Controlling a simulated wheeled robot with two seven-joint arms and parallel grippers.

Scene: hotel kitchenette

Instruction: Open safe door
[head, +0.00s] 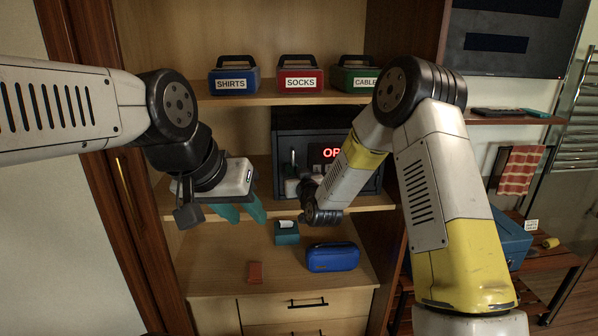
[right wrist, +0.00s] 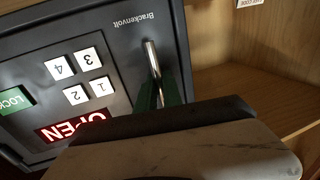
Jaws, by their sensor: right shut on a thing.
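The dark grey safe (head: 290,124) stands on the middle shelf of the cabinet, partly hidden behind my right arm. Its red display reads "OPEN" (right wrist: 70,127), upside down in the right wrist view, near white number keys and a green LOCK key (right wrist: 12,101). The upright metal door handle (right wrist: 152,60) also shows in the head view (head: 292,158). My right gripper (right wrist: 159,88) is shut on this handle, with a green finger on each side. I see no clear gap at the door. My left gripper (head: 241,210) is open and empty, in front of the shelf, left of the safe.
Boxes marked SHIRTS (head: 234,82), SOCKS (head: 300,81) and CABLE (head: 353,80) stand on the shelf above. Below lie a blue case (head: 333,257), a teal box (head: 286,234) and a reddish item (head: 255,272). The cabinet's left side post stands near my left arm.

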